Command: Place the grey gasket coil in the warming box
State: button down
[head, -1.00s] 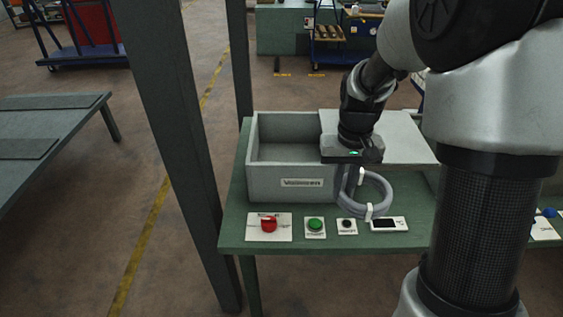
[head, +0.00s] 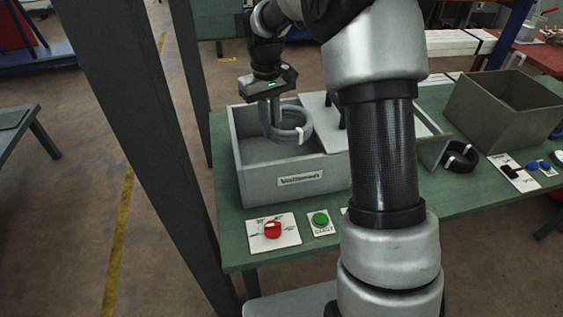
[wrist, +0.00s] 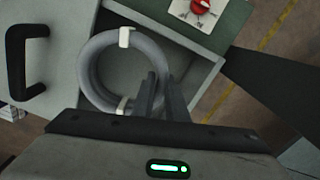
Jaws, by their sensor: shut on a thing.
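The grey gasket coil (head: 291,124) is a ring of hose bound with white ties. My gripper (head: 269,101) is shut on its left side and holds it over the grey warming box (head: 315,183). The box is open on its left part, and a grey lid (head: 322,107) with a black handle covers its right part. In the wrist view the coil (wrist: 92,75) hangs from my fingers (wrist: 160,98), partly over the lid (wrist: 60,50) and partly over the opening. The coil's height above the box floor is hard to tell.
A red knob (head: 272,230) and a green button (head: 320,219) sit at the front of the green table (head: 235,222). A black coil (head: 459,158) and another open grey box (head: 510,105) are at the right. A dark post (head: 150,150) stands left of the table.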

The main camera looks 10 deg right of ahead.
jog(key=shift+n, duration=0.5)
jog(key=w, duration=0.3)
jog(key=w+r, duration=0.1)
jog(key=w, duration=0.1)
jog(key=shift+d+b, duration=0.25)
jog(key=shift+b, duration=0.1)
jog(key=shift+w+d+f, duration=0.1)
jog(key=shift+w+f, duration=0.05)
jog(key=shift+f, duration=0.2)
notch_tip(320, 180, down, 17)
jog(key=shift+r, duration=0.1)
jog(key=shift+f, duration=0.2)
jog(key=c, duration=1.8)
grip_release()
jog(key=shift+o, duration=0.2)
